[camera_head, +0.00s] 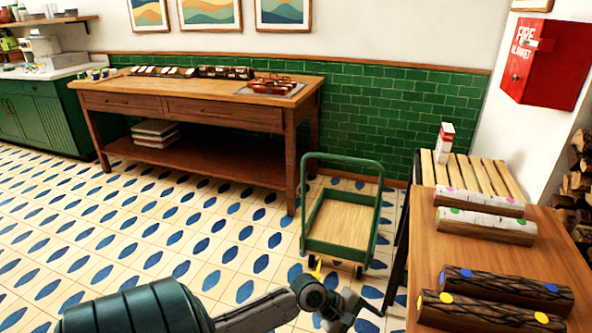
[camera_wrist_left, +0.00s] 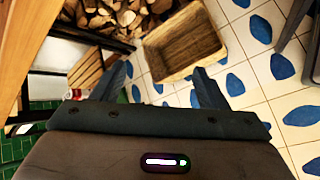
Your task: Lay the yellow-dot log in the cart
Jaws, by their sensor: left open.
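The yellow-dot log (camera_head: 487,312) is a dark-barked log with a yellow dot near each end. It lies on the wooden table at the right front of the head view. The cart (camera_head: 312,245) has a green frame, a tall handle and a pale wooden deck. It stands empty on the floor left of that table. My left gripper (camera_head: 360,308) is open and empty, in front of the cart and left of the yellow-dot log. Its spread fingers show in the wrist view (camera_wrist_left: 163,82) with nothing between them. My right gripper is not in view.
The wooden table (camera_head: 440,255) also holds a blue-dot log (camera_head: 505,286) just behind, a green-dot log (camera_head: 487,226) and a magenta-dot log (camera_head: 478,201). A slatted bench (camera_head: 470,178) stands behind. The wrist view shows a wooden box (camera_wrist_left: 190,62) near stacked firewood (camera_wrist_left: 112,15).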

